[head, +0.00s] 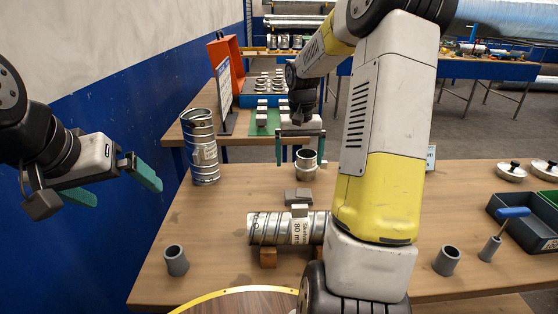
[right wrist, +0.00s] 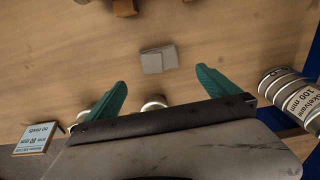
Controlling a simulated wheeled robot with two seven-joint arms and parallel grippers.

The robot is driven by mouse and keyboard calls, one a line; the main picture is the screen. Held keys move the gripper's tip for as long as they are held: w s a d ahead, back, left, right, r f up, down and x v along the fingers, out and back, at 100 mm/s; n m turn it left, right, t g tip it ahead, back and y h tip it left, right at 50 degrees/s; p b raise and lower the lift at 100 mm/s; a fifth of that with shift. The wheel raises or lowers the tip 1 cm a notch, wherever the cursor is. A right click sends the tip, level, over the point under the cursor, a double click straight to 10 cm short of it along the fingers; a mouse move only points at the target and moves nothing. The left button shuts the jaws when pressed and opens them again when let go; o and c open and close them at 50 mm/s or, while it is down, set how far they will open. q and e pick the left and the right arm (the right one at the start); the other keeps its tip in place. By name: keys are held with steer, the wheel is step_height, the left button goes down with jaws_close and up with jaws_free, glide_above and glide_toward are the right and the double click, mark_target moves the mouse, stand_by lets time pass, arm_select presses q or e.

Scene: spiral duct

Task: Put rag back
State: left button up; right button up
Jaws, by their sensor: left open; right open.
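The rag seems to be the small grey folded piece (head: 298,196) lying flat on the wooden table just behind the lying spiral duct (head: 268,229). It also shows in the right wrist view (right wrist: 158,59), on bare wood beyond the fingertips. My right gripper (head: 301,158) is open and empty, its teal fingers pointing down above the table, farther back than the rag. It shows in the right wrist view (right wrist: 162,80) with the rag outside its fingers. My left gripper (head: 118,186) is open and empty in the air left of the table.
A metal fitting (head: 306,164) stands near my right gripper. An upright duct (head: 202,146) is at the back left. Grey cups (head: 176,260) and (head: 447,261) stand near the front. A dark crate (head: 527,226) is at right. My right arm hides part of the table.

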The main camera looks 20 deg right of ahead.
steer(key=s+a+r+n+t, duration=0.25)
steer(key=s+a+r, duration=0.45)
steer(key=s+r, duration=0.35)
steer(key=s+a+r+t+y, duration=0.1)
steer(key=s+a, duration=0.1)
steer(key=s, duration=0.4)
steer(key=s+a+r+t+y, duration=0.1)
steer(key=s+a+r+t, duration=0.1)
steer(key=s, duration=0.4)
steer(key=shift+s+a+n, duration=0.4)
steer(key=shift+a+n, duration=0.05)
steer(key=shift+a, duration=0.35)
steer(key=shift+r+t, duration=0.1)
steer(key=shift+t, duration=0.15)
